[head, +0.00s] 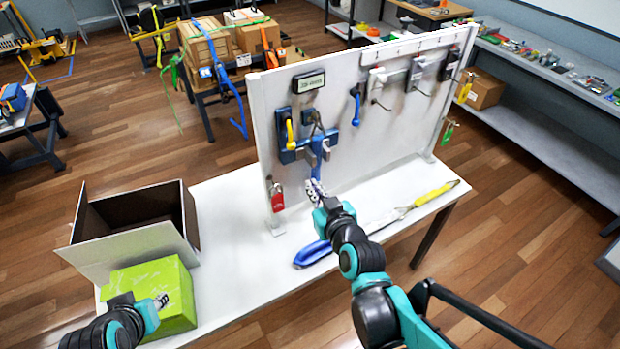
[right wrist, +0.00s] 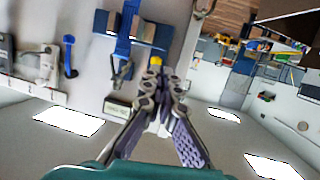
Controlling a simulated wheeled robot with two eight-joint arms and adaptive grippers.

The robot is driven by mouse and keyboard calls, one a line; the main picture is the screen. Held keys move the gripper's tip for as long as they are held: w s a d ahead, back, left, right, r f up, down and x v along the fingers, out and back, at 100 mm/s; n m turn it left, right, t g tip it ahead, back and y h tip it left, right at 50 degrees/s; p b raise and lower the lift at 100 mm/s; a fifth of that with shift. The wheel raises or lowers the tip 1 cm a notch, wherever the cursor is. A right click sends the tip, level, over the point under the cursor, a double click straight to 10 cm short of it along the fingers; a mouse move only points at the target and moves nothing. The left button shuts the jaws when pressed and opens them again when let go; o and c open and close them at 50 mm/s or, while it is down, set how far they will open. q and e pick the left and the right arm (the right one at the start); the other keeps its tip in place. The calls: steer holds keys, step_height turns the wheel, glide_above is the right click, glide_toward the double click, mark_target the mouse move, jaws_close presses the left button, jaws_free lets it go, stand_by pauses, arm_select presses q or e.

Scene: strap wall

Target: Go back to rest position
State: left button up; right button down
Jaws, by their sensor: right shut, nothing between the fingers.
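My right gripper (head: 315,186) is in front of the lower part of the white upright panel (head: 350,150), just below the blue strap fittings (head: 318,146). Its fingers are together and hold nothing. The right wrist view shows the same fingers (right wrist: 160,88) close together, with the panel behind them and a small yellow part beyond the tips. I cannot tell whether they touch anything. My left gripper (head: 161,300) is at the lower left, in front of the lime-green box (head: 155,275). Its fingers are too small to tell whether open or shut.
The panel stands on a white table (head: 230,235). An open cardboard box (head: 140,240) stands at its left. A blue strap (head: 313,254) and a yellow-handled tool (head: 436,193) lie near the front. A red tag (head: 276,197) hangs at the panel's left edge.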

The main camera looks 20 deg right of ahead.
steer(key=shift+s, duration=0.15)
stand_by(0.3)
steer(key=s+a+f+g+b, duration=0.2)
steer(key=s+f+g+b, duration=0.2)
steer(key=f+b, duration=0.3)
steer(key=s+a+f+g+y+b, duration=0.1)
steer(key=s+a+f+g+b, duration=0.2)
steer(key=s+f+b, duration=0.3)
step_height(320, 180, down, 5)
steer(key=shift+a+f+g+b, duration=0.15)
steer(key=shift+a+g+b, duration=0.15)
steer(key=shift+g+b, duration=0.15)
steer(key=shift+s, duration=0.1)
